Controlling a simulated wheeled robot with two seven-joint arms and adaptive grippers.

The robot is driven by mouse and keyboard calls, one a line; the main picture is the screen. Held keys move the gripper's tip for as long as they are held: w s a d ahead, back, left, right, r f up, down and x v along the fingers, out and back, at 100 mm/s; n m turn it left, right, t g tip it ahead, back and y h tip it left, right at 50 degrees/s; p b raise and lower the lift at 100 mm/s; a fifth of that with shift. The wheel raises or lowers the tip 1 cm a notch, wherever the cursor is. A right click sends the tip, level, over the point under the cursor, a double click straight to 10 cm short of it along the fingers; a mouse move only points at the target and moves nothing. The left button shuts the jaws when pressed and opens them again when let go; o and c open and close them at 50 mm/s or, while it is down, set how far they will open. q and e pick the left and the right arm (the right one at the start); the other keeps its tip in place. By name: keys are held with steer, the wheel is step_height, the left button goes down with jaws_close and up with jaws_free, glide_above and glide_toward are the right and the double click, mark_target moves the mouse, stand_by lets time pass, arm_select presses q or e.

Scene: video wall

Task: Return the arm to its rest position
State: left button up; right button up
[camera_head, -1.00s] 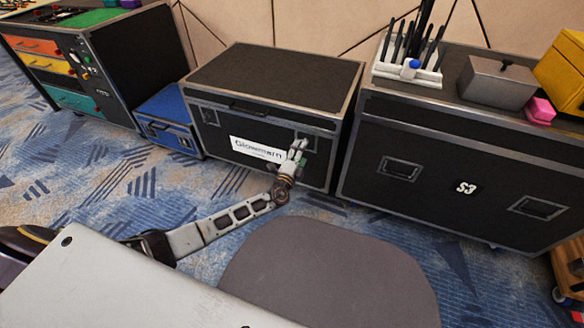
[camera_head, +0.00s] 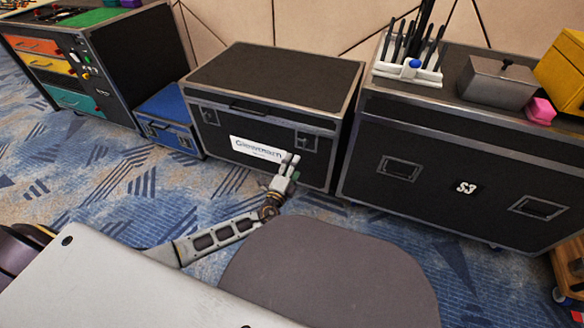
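My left arm comes in from the lower left, low over the patterned carpet. My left gripper (camera_head: 289,164) is in front of the black case with a white label (camera_head: 262,149), near the label's lower right end. Its two fingers point up and away, with a narrow gap that seems to show between the tips, and nothing is seen held. I cannot tell whether it touches the case. My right gripper is not in view.
A dark rounded mat or seat (camera_head: 330,275) lies at bottom centre. A large black case marked S3 (camera_head: 450,195) stands right, bearing a white tool rack (camera_head: 408,70), a grey box (camera_head: 497,82) and a pink block (camera_head: 540,111). A blue case (camera_head: 168,122) and drawer cabinet (camera_head: 130,60) stand left.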

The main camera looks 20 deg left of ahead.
arm_select(q)
steer(key=shift+s+r, duration=0.1)
stand_by(0.6)
steer(key=s+a+n+g+y, duration=0.2)
steer(key=s+n+g+y, duration=0.15)
steer(key=s+n, duration=0.3)
steer(key=s+a+n+g+y, duration=0.3)
steer(key=s+n+g, duration=0.2)
steer(key=s+n, duration=0.15)
steer(key=s+d+n+g+h, duration=0.1)
steer(key=s+d+g+h, duration=0.1)
steer(key=s, duration=0.6)
steer(key=s+d+r+n+g+h, duration=0.1)
steer(key=s+g+h, duration=0.3)
steer(key=s, duration=0.4)
steer(key=shift+d+r+n+p, duration=0.3)
steer(key=shift+d+n+p, duration=0.1)
steer(key=shift+d+n, duration=0.25)
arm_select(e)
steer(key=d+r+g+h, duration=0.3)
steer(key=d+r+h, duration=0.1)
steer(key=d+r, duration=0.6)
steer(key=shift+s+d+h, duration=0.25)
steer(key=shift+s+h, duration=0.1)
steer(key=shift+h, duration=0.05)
